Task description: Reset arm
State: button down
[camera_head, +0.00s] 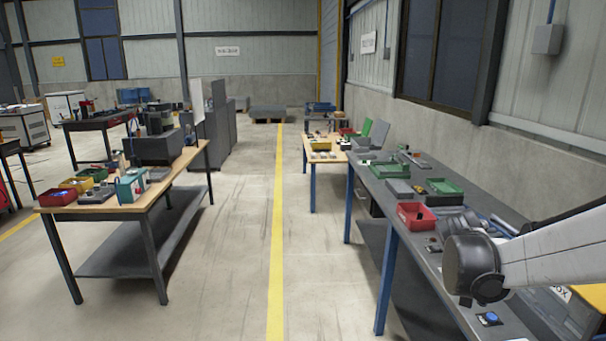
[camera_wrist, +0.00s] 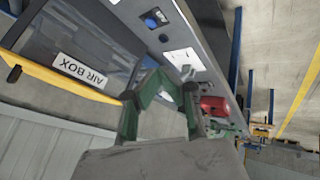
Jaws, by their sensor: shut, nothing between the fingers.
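My gripper (camera_wrist: 160,86) shows in the wrist view, its dark green fingers drawn together at the tips with nothing held between them. It hangs in the air beside the long grey workbench (camera_wrist: 215,45), apart from any object. In the head view my white arm with a dark rounded joint reaches in from the right edge over the near end of that workbench (camera_head: 436,285).
A grey box labelled AIR BOX (camera_wrist: 82,70) with a yellow edge lies close by. A red bin (camera_head: 415,215), a green tray (camera_head: 445,187) and a blue button (camera_head: 489,318) are on the workbench. A wooden-topped table (camera_head: 150,190) stands left. The aisle between is clear.

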jog(key=s+a+r+n+t+y, duration=0.1)
jog(key=s+a+r+n+y, duration=0.1)
jog(key=s+a, duration=0.8)
jog(key=s+a+r+n+t+y, duration=0.2)
jog(key=s+a, duration=0.8)
jog(key=a, duration=0.5)
jog(key=r+y, duration=0.1)
jog(key=y, duration=0.1)
jog(key=shift+s+r+n+y, duration=0.15)
jog(key=shift+r+n+y, duration=0.15)
jog(key=shift+r+y, duration=0.1)
jog(key=shift+a, duration=0.1)
dwell(3.1)
